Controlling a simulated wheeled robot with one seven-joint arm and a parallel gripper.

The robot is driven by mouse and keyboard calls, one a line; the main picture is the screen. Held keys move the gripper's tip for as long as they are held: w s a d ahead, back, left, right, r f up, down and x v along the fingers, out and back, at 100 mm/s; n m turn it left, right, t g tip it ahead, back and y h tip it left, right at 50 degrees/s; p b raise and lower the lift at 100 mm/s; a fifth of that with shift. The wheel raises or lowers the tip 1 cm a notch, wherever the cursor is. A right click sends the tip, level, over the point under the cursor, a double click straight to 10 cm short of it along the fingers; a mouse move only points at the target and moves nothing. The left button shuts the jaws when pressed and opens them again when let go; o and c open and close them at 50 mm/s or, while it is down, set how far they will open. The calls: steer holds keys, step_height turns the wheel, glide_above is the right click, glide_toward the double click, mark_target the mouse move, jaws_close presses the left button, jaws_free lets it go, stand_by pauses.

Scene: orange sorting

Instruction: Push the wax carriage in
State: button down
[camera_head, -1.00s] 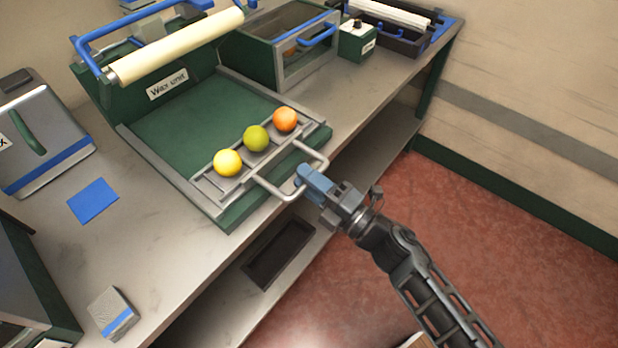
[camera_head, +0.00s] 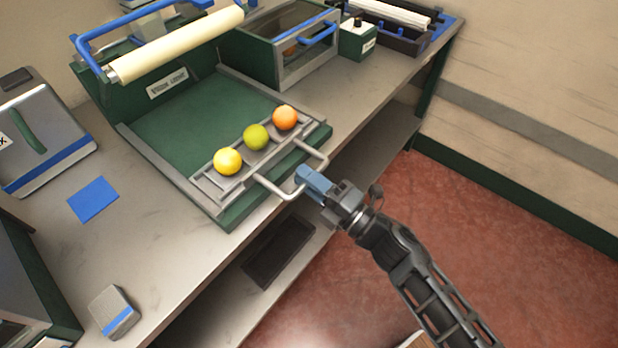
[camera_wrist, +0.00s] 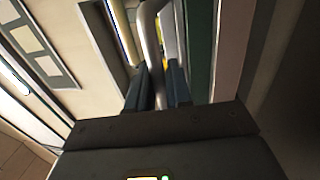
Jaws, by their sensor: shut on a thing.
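The wax carriage (camera_head: 222,187) is a grey rack at the front edge of the green wax unit (camera_head: 190,125). It holds a yellow fruit (camera_head: 228,161), a green one (camera_head: 256,137) and an orange one (camera_head: 285,117) in a row. A pale bar handle (camera_head: 272,189) sticks out from its front, over the bench edge. My gripper (camera_head: 304,176) is at the handle's outer bar, with blue fingers shut on it. In the wrist view the handle bar (camera_wrist: 152,45) runs between the two fingers. The fingers hide part of the bar.
A cream roller (camera_head: 175,45) on a blue frame stands at the unit's back. The green bed behind the carriage is clear. A glass-fronted box (camera_head: 305,60) stands to the right. A blue square (camera_head: 93,200) and a small grey block (camera_head: 114,312) lie left on the bench.

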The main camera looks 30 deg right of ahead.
mark_target(274, 156)
steer(key=x, duration=0.2)
steer(key=f+x, duration=0.1)
steer(key=x, duration=0.1)
steer(key=shift+w+a+b, duration=0.15)
steer(key=shift+w+b, duration=0.25)
steer(key=shift+w, duration=0.1)
steer(key=c, duration=1.2)
jaws_free()
steer(key=shift+c, duration=0.2)
steer(key=shift+s, duration=0.1)
steer(key=b+v, duration=0.1)
steer(key=v, duration=0.6)
steer(key=shift+s+b, duration=0.3)
steer(key=shift+s, duration=0.1)
